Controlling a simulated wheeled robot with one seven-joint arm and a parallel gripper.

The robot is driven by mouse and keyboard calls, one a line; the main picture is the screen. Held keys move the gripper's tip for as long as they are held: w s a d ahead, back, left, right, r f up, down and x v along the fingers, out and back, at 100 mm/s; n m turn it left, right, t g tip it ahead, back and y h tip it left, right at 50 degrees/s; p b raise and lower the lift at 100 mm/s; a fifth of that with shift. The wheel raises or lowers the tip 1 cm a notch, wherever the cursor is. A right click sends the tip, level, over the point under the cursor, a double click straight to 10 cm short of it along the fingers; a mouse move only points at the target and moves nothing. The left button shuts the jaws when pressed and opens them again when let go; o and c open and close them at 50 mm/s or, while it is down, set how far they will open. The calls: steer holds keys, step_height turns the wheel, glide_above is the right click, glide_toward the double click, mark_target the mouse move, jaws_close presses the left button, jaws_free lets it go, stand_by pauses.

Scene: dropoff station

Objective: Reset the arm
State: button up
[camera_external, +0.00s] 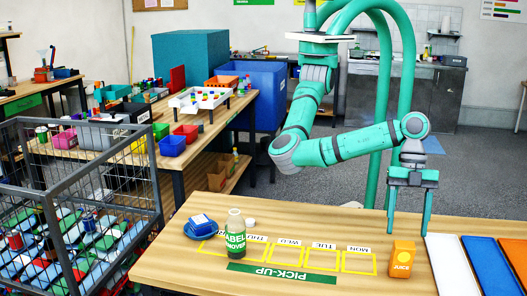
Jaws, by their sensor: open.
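My gripper (408,208) hangs at the end of my teal arm and points down above the right part of the wooden table. Its two long fingers are apart with nothing between them. An orange juice carton (402,260) stands on the table just below and beside the fingers; from this angle I cannot tell the exact gap. A label remover bottle (236,240) with green liquid stands upright at the left of the table. A blue object (201,227) lies beside it, and a small white cap-like thing (250,223) is near the bottle.
The wooden table (170,275) has yellow marked day squares (324,260) and a green pick-up strip (282,274). White (452,262), blue (492,262) and orange panels lie at the right. A wire cage (85,200) of items stands left. A cluttered workbench (215,130) is behind.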

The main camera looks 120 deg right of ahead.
steer(key=shift+v, duration=0.8)
